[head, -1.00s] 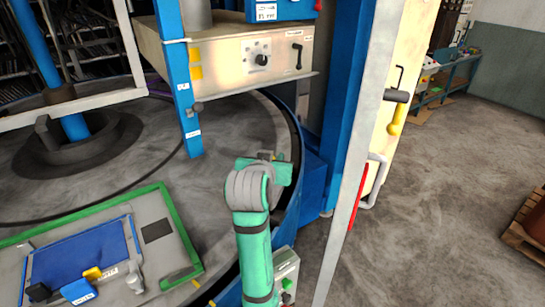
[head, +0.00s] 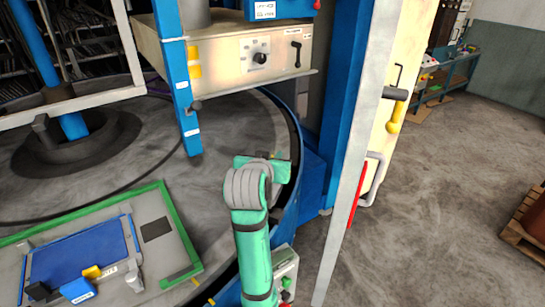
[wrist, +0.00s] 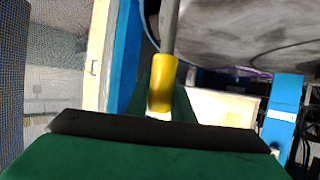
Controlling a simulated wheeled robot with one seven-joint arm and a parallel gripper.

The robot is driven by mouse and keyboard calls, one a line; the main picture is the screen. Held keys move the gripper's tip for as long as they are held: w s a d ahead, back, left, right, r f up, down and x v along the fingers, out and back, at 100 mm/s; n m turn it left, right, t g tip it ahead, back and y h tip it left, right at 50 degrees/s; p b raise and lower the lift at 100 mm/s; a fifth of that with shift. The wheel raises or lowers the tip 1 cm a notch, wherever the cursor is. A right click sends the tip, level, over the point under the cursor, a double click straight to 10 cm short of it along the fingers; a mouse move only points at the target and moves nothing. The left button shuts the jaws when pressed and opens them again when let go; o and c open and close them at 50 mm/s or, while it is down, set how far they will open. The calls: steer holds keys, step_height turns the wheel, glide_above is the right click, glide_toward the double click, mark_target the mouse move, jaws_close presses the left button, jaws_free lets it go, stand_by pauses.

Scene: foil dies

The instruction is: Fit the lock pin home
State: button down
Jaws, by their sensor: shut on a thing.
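The pin (wrist: 161,82), a grey rod with a yellow sleeve, shows in the wrist view; I take it for the lock pin. My gripper (wrist: 163,100) is shut on its yellow end, and the rod points away toward the top of the picture. In the head view my gripper (head: 277,163) is mostly hidden behind my green wrist, above the right rim of the round grey table (head: 235,125). The held pin cannot be made out clearly there. The hole for the pin cannot be made out, nor any contact of the rod's far end.
A blue post (head: 179,85) with a dark knob stands left of my wrist, by a cream control box (head: 240,58). A green-edged board (head: 185,245) lies at lower left. A pale upright (head: 350,170) and red-and-grey handle stand right.

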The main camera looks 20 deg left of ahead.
steer(key=shift+d+f, duration=0.1)
steer(key=shift+f, duration=0.15)
stand_by(0.7)
steer(key=shift+s+f, duration=0.1)
steer(key=shift+f, duration=6.7)
steer(key=c, duration=1.5)
jaws_free()
steer(key=shift+o, duration=0.2)
